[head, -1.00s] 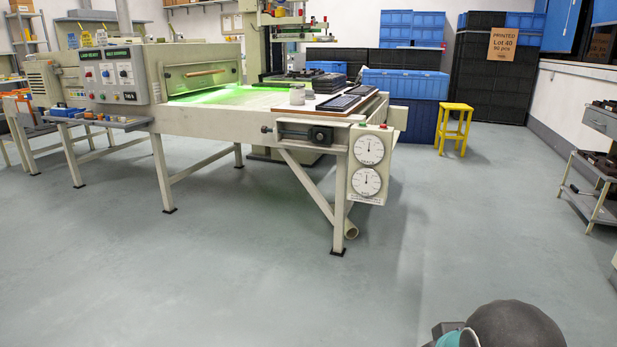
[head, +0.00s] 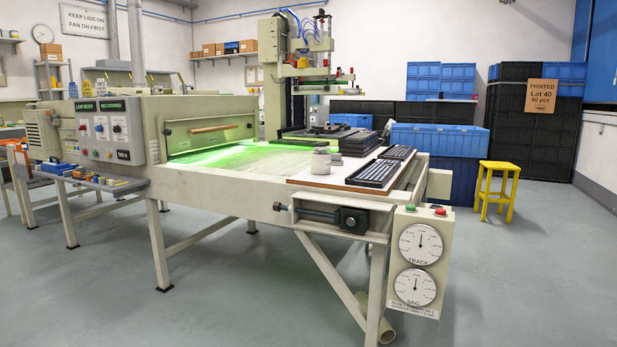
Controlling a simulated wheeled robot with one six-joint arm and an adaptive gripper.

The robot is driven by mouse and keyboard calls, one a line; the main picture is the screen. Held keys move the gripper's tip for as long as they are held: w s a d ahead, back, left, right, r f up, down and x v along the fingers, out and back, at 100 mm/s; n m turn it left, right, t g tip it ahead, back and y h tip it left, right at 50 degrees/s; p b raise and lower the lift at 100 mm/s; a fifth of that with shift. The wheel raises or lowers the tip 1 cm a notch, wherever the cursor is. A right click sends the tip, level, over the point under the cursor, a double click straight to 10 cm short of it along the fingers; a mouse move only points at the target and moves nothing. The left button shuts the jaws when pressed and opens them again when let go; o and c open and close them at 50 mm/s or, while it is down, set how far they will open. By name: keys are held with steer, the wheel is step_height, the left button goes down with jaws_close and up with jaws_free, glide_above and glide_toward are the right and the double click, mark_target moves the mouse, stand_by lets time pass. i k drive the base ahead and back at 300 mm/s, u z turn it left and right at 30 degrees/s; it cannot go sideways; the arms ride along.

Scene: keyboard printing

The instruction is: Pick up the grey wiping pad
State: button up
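I cannot make out a grey wiping pad for certain in the head view. A small grey shape (head: 336,159) sits close beside the pot, too small to identify. Two dark keyboards (head: 372,173) lie to the right of the pot, one of them further back (head: 398,153). My gripper is not in view.
The cream conveyor machine (head: 230,185) with a green-lit opening fills the middle. A dial box (head: 418,260) and sloping brace stick out at its near right end. A yellow stool (head: 496,182) and blue crates (head: 437,140) stand behind. The grey floor in front is clear.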

mark_target(337, 160)
steer(key=u, duration=0.6)
steer(key=i, duration=1.65)
steer(key=z, duration=0.3)
